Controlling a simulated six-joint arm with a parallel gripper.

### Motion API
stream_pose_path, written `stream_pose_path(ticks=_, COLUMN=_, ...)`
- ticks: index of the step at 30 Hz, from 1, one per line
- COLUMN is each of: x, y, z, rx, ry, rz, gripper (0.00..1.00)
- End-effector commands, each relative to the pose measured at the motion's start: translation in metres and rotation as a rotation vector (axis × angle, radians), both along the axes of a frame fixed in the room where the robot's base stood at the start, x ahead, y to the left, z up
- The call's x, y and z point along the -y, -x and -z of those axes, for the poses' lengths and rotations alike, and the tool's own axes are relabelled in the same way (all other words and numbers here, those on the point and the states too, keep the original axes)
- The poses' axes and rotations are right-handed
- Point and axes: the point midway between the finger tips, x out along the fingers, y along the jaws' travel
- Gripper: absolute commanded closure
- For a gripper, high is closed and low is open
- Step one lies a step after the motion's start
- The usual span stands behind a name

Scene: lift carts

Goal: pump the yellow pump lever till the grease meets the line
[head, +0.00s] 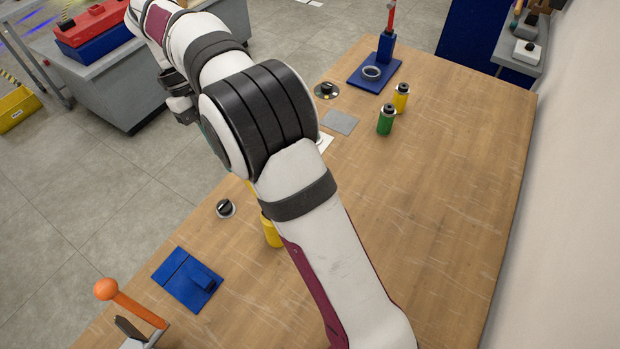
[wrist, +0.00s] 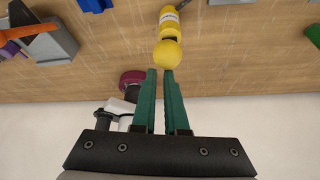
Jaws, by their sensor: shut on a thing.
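In the wrist view, my gripper (wrist: 160,72) has its green fingers close together at a yellow ball knob (wrist: 167,53). The fingers are shut on this knob, the end of the yellow pump lever. A yellow cylinder with a pale label (wrist: 170,17) lies just beyond the knob in that view. In the head view, part of a yellow cylindrical body (head: 271,231) shows beside my arm, which hides the rest. My fingers and the lever knob cannot be made out there. I cannot make out the grease or the line in either view.
An orange-knobbed lever (head: 107,289) stands at the near left table edge, by a blue plate (head: 188,280) and black dial (head: 226,208). Green (head: 386,121) and yellow (head: 401,98) canisters and a blue stand (head: 374,73) are farther back. The table's right side is clear.

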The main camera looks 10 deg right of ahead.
Motion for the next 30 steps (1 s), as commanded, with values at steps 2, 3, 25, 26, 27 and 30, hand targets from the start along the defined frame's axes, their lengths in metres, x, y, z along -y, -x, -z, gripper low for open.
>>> stream_pose_path(ticks=2, x=-0.004, y=-0.006, z=-0.007, rx=0.024, ry=-0.014, rz=-0.028, gripper=1.00)
stream_pose_path(ticks=3, x=-0.004, y=-0.005, z=-0.015, rx=0.023, ry=-0.014, rz=-0.025, gripper=1.00)
stream_pose_path(ticks=25, x=0.116, y=0.020, z=-0.111, rx=0.008, ry=-0.002, rz=0.002, gripper=1.00)
stream_pose_path(ticks=26, x=0.116, y=0.021, z=-0.111, rx=0.008, ry=-0.003, rz=-0.001, gripper=1.00)
stream_pose_path(ticks=27, x=0.117, y=0.023, z=-0.111, rx=0.001, ry=-0.011, rz=-0.021, gripper=1.00)
stream_pose_path(ticks=30, x=0.130, y=0.051, z=-0.113, rx=-0.057, ry=-0.111, rz=-0.267, gripper=1.00)
